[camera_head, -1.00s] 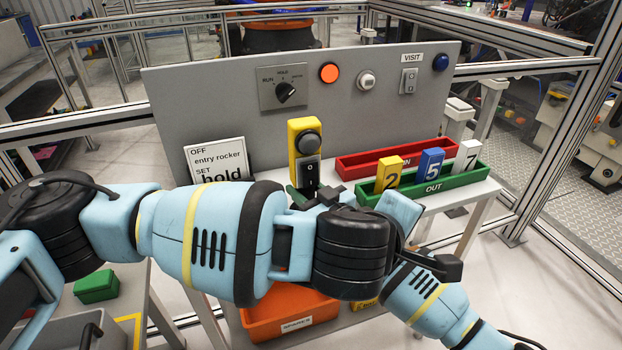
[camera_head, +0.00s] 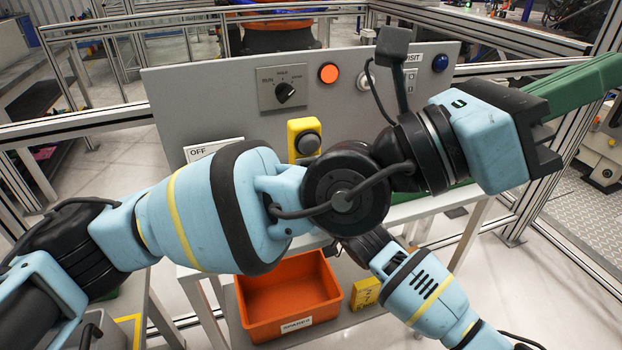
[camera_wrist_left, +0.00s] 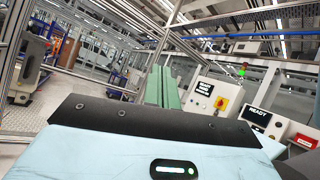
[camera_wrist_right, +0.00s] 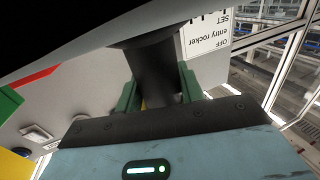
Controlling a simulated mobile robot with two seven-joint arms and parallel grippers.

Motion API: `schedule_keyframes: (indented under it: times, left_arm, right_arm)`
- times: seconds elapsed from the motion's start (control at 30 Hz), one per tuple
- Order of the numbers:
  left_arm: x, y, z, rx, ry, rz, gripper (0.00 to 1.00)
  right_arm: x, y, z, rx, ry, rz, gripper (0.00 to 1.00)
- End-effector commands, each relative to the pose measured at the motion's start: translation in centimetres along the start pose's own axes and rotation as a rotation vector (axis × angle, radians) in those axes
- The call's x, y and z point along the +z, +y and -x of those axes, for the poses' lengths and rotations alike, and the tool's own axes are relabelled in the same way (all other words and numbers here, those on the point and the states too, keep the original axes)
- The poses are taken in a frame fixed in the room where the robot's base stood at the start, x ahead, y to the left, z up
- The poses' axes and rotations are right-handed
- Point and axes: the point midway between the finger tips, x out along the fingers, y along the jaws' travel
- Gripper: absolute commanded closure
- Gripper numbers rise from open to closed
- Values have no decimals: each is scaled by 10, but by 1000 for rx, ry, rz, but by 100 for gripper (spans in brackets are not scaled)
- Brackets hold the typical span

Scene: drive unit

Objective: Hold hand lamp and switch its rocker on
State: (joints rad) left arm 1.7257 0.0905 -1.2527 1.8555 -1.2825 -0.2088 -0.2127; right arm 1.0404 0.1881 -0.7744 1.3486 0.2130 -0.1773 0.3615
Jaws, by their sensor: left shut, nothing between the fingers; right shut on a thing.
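The yellow hand lamp (camera_head: 293,143) with its black round head shows in front of the grey panel in the head view. Its lower part and rocker are hidden behind my left arm. My right gripper is hidden in the head view. In the right wrist view, my right gripper (camera_wrist_right: 157,82) has its green fingers on both sides of a dark shaft, which appears to be the lamp's body (camera_wrist_right: 157,66). My left gripper (camera_head: 600,76) is raised at the upper right, away from the lamp, with its green fingers together and empty; it also shows in the left wrist view (camera_wrist_left: 159,76).
The grey panel (camera_head: 215,105) carries a selector knob (camera_head: 285,93), an orange button (camera_head: 328,73) and a blue button (camera_head: 440,62). The OFF card (camera_head: 205,150) is partly covered. An orange bin (camera_head: 285,300) sits below. My left arm crosses in front of the table and trays.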

Motion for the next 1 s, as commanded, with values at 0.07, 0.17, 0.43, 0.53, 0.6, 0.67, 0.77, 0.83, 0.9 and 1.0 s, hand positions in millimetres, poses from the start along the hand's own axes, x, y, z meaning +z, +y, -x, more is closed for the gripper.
schedule_keyframes:
  times: [0.07, 0.17, 0.43, 0.53, 0.6, 0.67, 0.77, 0.83, 0.9, 1.0]
  left_arm:
    - [29, 12, 1, 50, -124, 122, 100]
    - [62, 32, 8, 125, -279, 275, 100]
    - [117, 106, 53, 390, -666, 677, 100]
    - [122, 135, 77, 512, -792, 819, 100]
    - [120, 153, 95, 604, -874, 915, 100]
    - [115, 167, 111, 689, -937, 994, 100]
    - [102, 186, 138, 840, -1031, 1122, 100]
    - [89, 196, 157, 953, -1087, 1207, 100]
    - [74, 202, 176, 1074, -1132, 1287, 100]
    - [51, 204, 200, 1257, -1177, 1393, 100]
  right_arm:
    - [1, 0, 0, 0, -1, 0, 100]
    - [1, 0, 0, 0, -2, 0, 100]
    - [1, 0, 0, 0, -2, 0, 100]
    - [1, 0, 0, 0, -2, 0, 100]
    - [1, 0, 0, 0, -2, 0, 100]
    - [1, 0, 0, 0, -2, 0, 100]
    - [1, 0, 0, 0, -2, 0, 100]
    - [1, 0, 0, 0, -2, 0, 100]
    - [1, 0, 0, 0, -2, 0, 100]
    - [1, 0, 0, 0, -2, 0, 100]
